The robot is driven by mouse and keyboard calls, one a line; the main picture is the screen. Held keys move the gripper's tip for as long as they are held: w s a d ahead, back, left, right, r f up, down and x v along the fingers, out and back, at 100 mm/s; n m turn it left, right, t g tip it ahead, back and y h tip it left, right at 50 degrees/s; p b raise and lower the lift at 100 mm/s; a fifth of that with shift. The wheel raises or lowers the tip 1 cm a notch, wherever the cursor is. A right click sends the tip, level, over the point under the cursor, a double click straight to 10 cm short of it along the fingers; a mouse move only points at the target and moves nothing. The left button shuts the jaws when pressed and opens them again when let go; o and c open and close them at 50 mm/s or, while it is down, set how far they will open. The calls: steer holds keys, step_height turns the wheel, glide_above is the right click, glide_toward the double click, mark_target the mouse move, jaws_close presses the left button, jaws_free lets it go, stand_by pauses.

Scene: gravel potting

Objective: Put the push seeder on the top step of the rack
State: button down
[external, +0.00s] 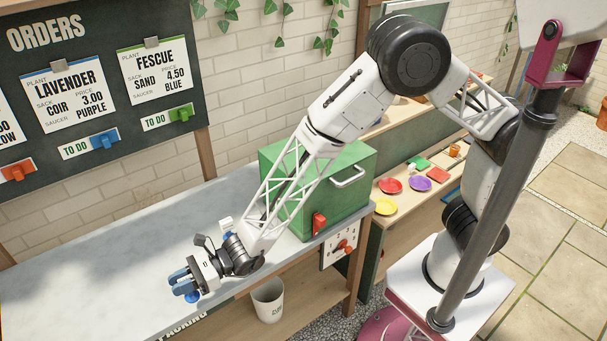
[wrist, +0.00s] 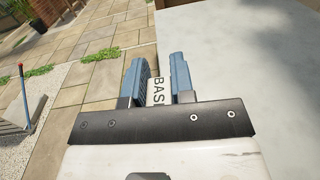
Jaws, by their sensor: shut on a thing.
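My gripper (external: 180,284) has blue fingers and is over the grey bench near its front edge. Most of the held thing is hidden by the fingers and wrist. I cannot clearly make out the stepped rack in either view.
A green box (external: 345,208) with a handle stands on the bench (external: 95,245) right of my forearm. A white bucket (external: 268,300) is on the lower shelf. Red (external: 390,185), purple (external: 420,183) and yellow (external: 383,206) saucers lie at the right. The bench's left part is clear.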

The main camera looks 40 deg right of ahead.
steer(key=w+d+r+m+t, duration=0.1)
steer(key=w+d+r, duration=0.75)
steer(key=w, duration=0.25)
steer(key=w+d+r+m+t, duration=0.1)
steer(key=w+d+r+t, duration=0.1)
steer(key=w+d+r, duration=0.8)
steer(key=w+d+r+m+t+h, duration=0.1)
steer(key=w+d+m+t+h, duration=0.15)
steer(key=w+d, duration=0.9)
steer(key=w+d+m+t+h, duration=0.15)
steer(key=w+d+t, duration=0.25)
steer(key=w+d, duration=0.7)
steer(key=w+d+m+t+h, duration=0.1)
steer(key=d+m+t+h, duration=0.2)
steer(key=d, duration=1.7)
steer(key=w+d+m+t+h, duration=0.2)
steer(key=d+m+t+h, duration=0.1)
steer(key=d, duration=1.7)
steer(key=s+d+f+m+h, duration=0.1)
steer(key=s+d+h, duration=0.1)
steer(key=d, duration=0.8)
steer(key=s+d+f+m+t+h, duration=0.1)
steer(key=s+d+m+h, duration=0.1)
steer(key=d, duration=0.8)
steer(key=s+d+f+m+h, duration=0.2)
steer(key=s+d+h, duration=0.2)
steer(key=d, duration=0.6)
steer(key=shift+s+d, duration=0.15)
steer(key=shift+s, duration=0.85)
